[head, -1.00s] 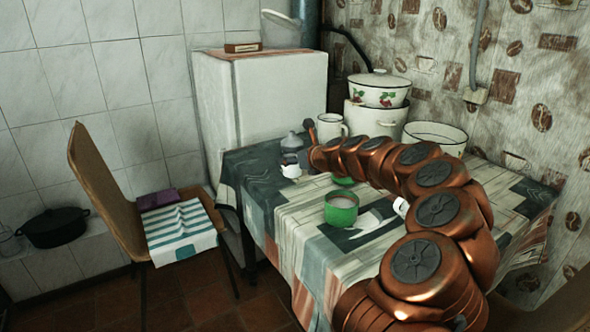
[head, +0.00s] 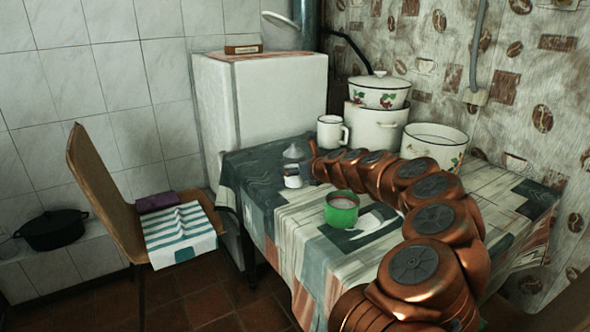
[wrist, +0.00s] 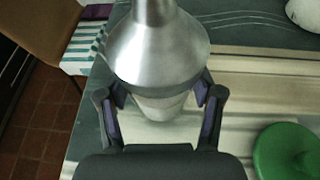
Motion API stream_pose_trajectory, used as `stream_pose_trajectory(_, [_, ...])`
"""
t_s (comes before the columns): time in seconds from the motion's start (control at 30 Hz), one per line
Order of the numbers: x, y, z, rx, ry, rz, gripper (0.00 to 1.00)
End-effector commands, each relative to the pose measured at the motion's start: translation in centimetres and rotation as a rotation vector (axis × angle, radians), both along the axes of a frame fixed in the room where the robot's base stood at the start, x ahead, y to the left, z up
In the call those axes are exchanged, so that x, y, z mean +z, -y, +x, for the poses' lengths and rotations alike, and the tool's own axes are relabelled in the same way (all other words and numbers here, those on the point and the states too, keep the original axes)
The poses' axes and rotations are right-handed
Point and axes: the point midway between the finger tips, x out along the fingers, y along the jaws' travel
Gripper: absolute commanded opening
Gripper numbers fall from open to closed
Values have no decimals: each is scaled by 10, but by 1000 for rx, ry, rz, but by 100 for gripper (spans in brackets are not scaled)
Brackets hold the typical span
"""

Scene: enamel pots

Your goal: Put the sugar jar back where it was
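What I take to be the sugar jar is the small vessel with a grey metal cone top (head: 293,152) and a white lower part, upright near the table's far left edge. The wrist view shows its shiny cone (wrist: 158,50) with the pale body (wrist: 160,106) beneath. My gripper (wrist: 162,100) is open, with one dark finger on each side of the jar. Gaps show between the fingers and the pale body; the cone hides part of that area. In the head view the fingers are hard to make out.
A green pot (head: 342,212) stands nearer on the tablecloth (head: 270,245). A white mug (head: 331,133) and enamel pots (head: 378,126) stand behind my arm. A chair (head: 104,190) stands left of the table.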

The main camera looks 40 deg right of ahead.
Motion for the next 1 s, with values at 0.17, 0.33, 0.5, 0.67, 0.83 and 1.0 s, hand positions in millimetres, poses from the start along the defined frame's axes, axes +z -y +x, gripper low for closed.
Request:
stream_pose_trajectory(0.17, [0,0,0,0,0,0,86])
stream_pose_trajectory(0.33, [0,0,0,0,0,1,90])
stream_pose_trajectory(0.5, [0,0,0,0,0,0,90])
stream_pose_trajectory(0.67, [4,1,-5,-1,1,2,90])
stream_pose_trajectory(0.83, [11,2,-19,-1,1,1,90])
stream_pose_trajectory(1.0, [17,1,-37,0,-1,1,90])
